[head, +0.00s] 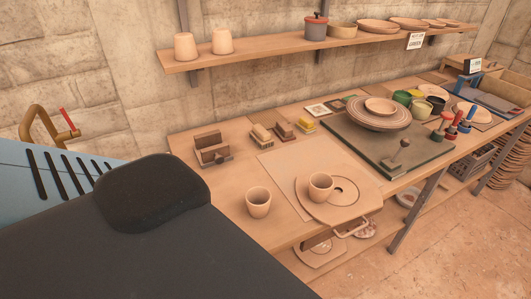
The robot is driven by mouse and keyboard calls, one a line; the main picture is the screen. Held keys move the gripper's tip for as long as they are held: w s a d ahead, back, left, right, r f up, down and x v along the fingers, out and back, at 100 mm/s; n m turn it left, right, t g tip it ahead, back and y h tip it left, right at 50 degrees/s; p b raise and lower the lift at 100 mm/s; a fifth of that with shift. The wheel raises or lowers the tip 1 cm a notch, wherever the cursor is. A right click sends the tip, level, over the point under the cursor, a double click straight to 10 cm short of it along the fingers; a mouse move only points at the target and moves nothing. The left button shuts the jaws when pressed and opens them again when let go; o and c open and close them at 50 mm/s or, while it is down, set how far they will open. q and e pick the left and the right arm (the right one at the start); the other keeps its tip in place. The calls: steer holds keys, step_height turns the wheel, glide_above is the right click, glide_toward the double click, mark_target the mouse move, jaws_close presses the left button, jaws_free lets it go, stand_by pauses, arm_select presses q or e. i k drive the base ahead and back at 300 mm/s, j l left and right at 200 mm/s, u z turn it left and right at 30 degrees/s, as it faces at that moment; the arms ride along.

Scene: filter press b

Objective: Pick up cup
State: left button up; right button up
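A small clay-coloured cup (258,205) stands upright on the wooden workbench (235,178) near its front edge. A second similar cup (320,189) stands upright on a round wooden board (352,205) just to the right. Two more clay-coloured cups, a left one (185,48) and a right one (222,42), stand on the wall shelf (270,52) with their narrow ends up. Neither of my grippers shows in the head view.
Wooden blocks (212,150) and small brushes (263,134) lie behind the cups. A dark green mat (350,135) carries stacked plates (380,115) and a stamp-like tool (400,150). Colored jars (420,108) stand farther right.

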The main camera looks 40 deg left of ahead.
mark_target(258, 198)
steer(key=i+l, duration=0.25)
steer(key=u, duration=1.6)
